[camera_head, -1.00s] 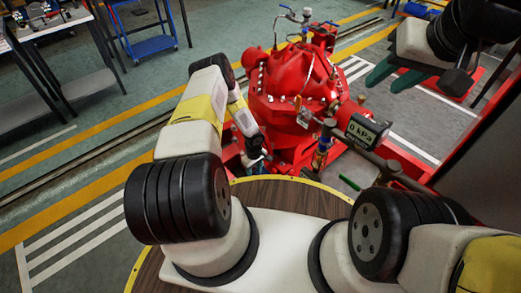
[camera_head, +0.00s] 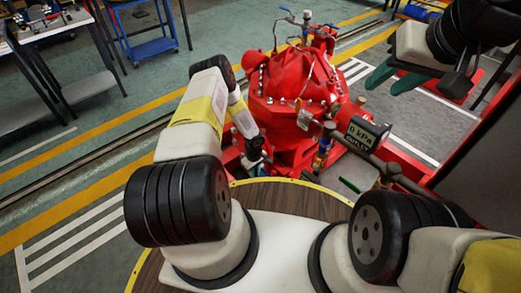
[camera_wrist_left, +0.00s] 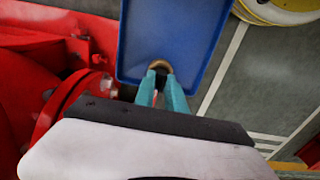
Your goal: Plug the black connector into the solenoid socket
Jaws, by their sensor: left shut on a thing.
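The red pumpset (camera_head: 292,92) stands ahead of me in the head view. My left gripper (camera_head: 262,158) is low at the pumpset's left side, small and mostly hidden there by its own wrist. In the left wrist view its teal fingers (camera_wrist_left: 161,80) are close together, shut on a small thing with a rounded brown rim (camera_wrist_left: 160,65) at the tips. I cannot tell whether this is the black connector. I cannot make out the solenoid socket. My right gripper (camera_head: 392,78) is at the upper right, teal fingers apart and empty, away from the pumpset.
A blue tray (camera_wrist_left: 190,30) lies beyond the left fingertips, with red metalwork (camera_wrist_left: 70,60) close on the left. A gauge display (camera_head: 362,134) and pipes stick out at the pumpset's right. Benches and a blue cart (camera_head: 150,47) stand farther back left. The floor between is clear.

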